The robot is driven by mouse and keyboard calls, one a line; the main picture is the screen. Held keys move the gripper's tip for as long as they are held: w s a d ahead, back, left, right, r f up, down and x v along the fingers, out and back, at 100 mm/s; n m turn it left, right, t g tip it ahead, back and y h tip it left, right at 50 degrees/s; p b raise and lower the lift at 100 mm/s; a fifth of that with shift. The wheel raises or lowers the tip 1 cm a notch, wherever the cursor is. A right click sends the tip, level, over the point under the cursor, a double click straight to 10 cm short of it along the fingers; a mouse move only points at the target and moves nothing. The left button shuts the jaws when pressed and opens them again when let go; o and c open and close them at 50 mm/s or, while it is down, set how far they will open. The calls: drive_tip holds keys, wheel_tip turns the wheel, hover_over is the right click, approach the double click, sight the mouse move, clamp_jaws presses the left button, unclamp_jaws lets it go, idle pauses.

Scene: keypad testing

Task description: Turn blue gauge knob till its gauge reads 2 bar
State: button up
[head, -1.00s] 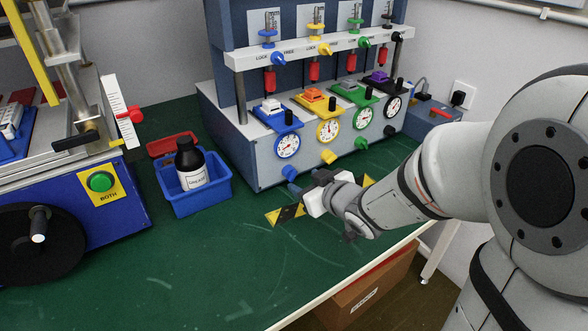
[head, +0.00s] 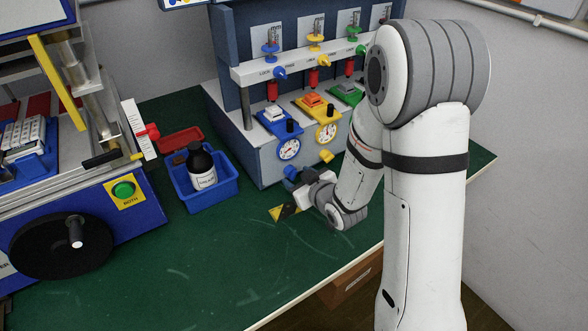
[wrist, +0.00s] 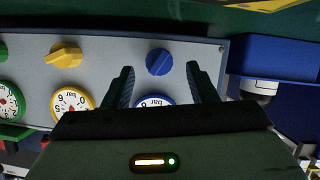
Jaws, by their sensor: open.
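The blue gauge knob (head: 291,172) is on the front of the grey test stand, below the round white blue-rimmed gauge (head: 289,149). In the wrist view, which is upside down, the blue knob (wrist: 159,62) shows between my two fingertips. My gripper (wrist: 160,72) is open, one finger to each side of the knob, with no visible contact. The blue gauge (wrist: 155,101) is mostly hidden behind my gripper body there, and its needle cannot be read in either view. In the head view my gripper (head: 301,181) is at the stand's front, close to the knob.
The yellow knob (head: 327,156) and yellow gauge (head: 326,132) are just right of the blue ones. A blue bin (head: 222,190) with a dark bottle (head: 202,166) stands left of the stand. A blue press machine (head: 140,205) is at far left.

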sight(291, 173)
drive_tip(key=shift+x, duration=1.35)
drive_tip(key=shift+c, duration=0.3)
drive_tip(key=c, duration=0.9)
